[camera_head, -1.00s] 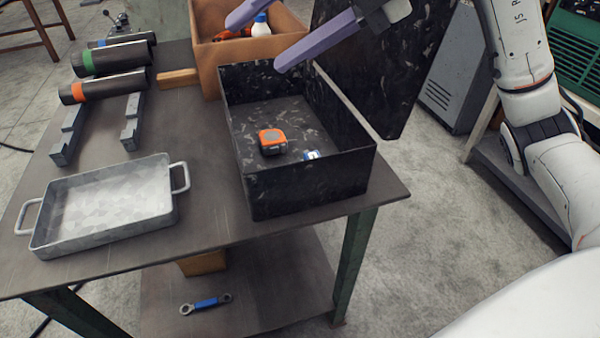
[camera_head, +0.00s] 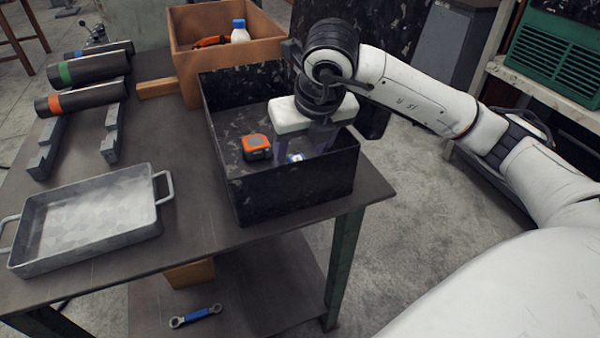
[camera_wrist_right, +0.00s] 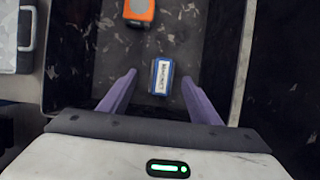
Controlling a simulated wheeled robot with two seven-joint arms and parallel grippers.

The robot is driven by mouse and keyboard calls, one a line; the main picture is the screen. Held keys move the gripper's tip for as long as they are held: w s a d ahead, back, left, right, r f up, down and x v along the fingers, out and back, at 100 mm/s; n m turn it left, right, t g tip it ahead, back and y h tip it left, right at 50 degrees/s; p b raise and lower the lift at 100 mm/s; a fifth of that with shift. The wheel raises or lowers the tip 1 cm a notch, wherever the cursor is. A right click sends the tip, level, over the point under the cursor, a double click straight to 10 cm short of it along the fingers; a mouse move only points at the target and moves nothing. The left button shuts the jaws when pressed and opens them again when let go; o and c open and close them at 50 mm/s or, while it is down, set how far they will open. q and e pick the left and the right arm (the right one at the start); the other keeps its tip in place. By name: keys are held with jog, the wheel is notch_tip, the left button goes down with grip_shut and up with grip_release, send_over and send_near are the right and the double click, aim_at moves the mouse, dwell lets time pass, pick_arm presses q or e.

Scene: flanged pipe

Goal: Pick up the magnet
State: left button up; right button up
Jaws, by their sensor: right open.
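The magnet is a small blue block with a white label, lying on the floor of the black bin (camera_head: 290,200). It shows in the head view (camera_head: 296,157), partly hidden by my gripper, and in the right wrist view (camera_wrist_right: 162,77). My right gripper (camera_head: 305,147) points down into the bin over the magnet. In the right wrist view its purple fingers (camera_wrist_right: 160,88) are apart, with the magnet lying between and slightly ahead of their tips, and nothing is held. My left gripper is not in view.
An orange tape measure (camera_head: 257,147) lies left of the magnet in the bin; it also shows in the wrist view (camera_wrist_right: 139,11). The bin walls stand close around my gripper. A metal tray (camera_head: 88,215) and an orange-brown box (camera_head: 188,62) are on the table.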

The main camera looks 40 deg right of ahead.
jog(key=x, duration=0.5)
jog(key=shift+s+d+f+p, duration=0.15)
jog(key=shift+s+f+p, duration=0.05)
jog(key=shift+f+p, duration=0.1)
jog(key=shift+r, duration=0.1)
grip_shut()
